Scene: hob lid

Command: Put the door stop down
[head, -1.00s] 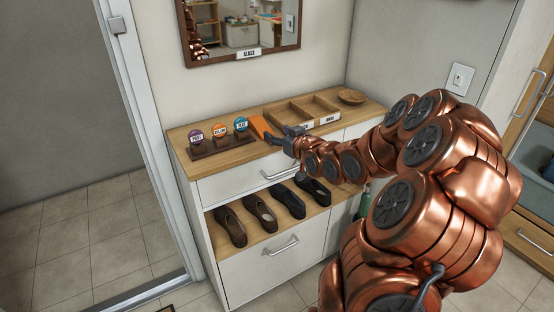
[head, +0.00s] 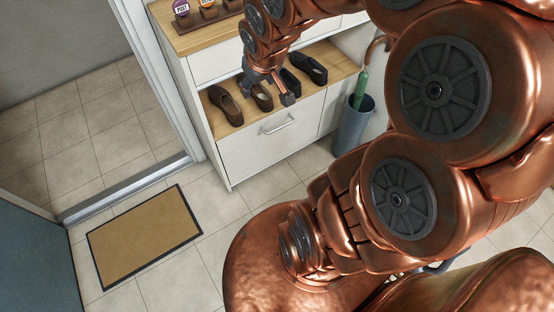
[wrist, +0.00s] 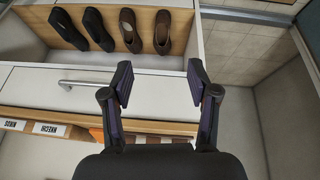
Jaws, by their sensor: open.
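My gripper (head: 268,92) is open, with its fingers apart and nothing between them in the wrist view (wrist: 160,82). It is in front of the cabinet's open shoe shelf, above the lower drawer front. The tan doormat (head: 145,235) lies on the floor, clear of my gripper.
Dark shoes (head: 226,104) stand on the shelf. The lower drawer (head: 270,142) is shut. A grey bin (head: 354,125) with a green-handled item stands right of the cabinet. A teal door panel (head: 35,260) is at lower left. Tiled floor around the mat is free.

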